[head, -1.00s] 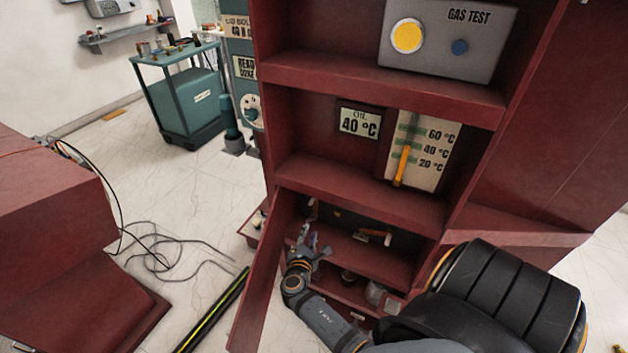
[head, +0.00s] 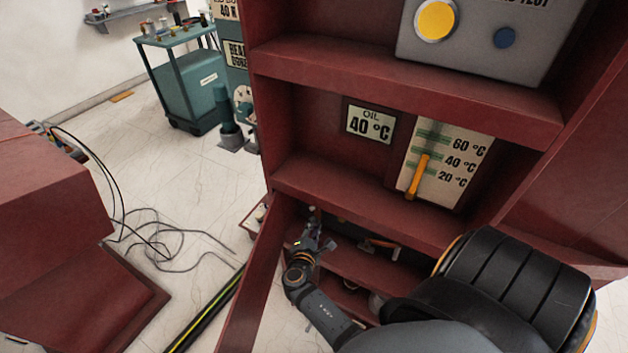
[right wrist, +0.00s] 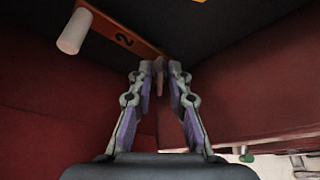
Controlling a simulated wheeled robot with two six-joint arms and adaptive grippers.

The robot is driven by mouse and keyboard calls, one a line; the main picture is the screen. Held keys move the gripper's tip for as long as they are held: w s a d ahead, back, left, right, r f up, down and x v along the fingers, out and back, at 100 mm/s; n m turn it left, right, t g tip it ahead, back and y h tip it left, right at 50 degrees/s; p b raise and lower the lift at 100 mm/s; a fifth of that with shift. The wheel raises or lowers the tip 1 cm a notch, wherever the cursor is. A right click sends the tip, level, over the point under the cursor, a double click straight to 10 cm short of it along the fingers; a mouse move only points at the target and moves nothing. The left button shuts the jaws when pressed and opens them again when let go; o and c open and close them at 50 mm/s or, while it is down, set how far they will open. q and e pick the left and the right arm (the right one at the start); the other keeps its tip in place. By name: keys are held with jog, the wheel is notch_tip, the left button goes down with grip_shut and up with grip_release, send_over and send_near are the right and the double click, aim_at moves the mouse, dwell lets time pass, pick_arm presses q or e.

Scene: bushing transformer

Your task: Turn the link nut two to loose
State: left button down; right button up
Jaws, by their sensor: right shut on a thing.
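In the right wrist view, a copper-brown link bar (right wrist: 125,38) marked "2" runs from the upper left toward my fingertips. A pale round post (right wrist: 75,30) stands at its far left end. My right gripper (right wrist: 159,72) is shut on a small brownish piece at the bar's right end, which I take to be link nut two (right wrist: 158,64). The fingertips hide most of the nut, so its turn angle cannot be told. In the head view my right gripper (head: 314,232) is inside the low left opening of the red cabinet (head: 330,190). My left gripper is not in view.
An open red door (head: 258,275) stands left of my right gripper. A red shelf (head: 350,262) lies close to its right. Above are the oil display (head: 370,122) and a thermometer panel (head: 440,165). Loose cables (head: 165,240) lie on the floor at left.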

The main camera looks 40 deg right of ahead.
grip_shut()
jog(key=shift+r+p, duration=0.15)
jog(key=shift+p, duration=0.3)
jog(key=shift+w+r+n+g+p, duration=0.2)
jog(key=shift+n+g+p, duration=0.3)
jog(key=shift+n+p, duration=0.5)
jog(key=shift+n+g+p, duration=0.5)
jog(key=shift+n+p, duration=0.1)
jog(key=shift+p, duration=0.55)
jog(key=shift+w+a+f+n+g+h+p, duration=0.15)
jog(key=shift+n+g+h+p, duration=0.15)
jog(key=shift+n+g+p, duration=0.45)
jog(key=o, duration=0.6)
grip_release()
jog(key=shift+f, duration=0.1)
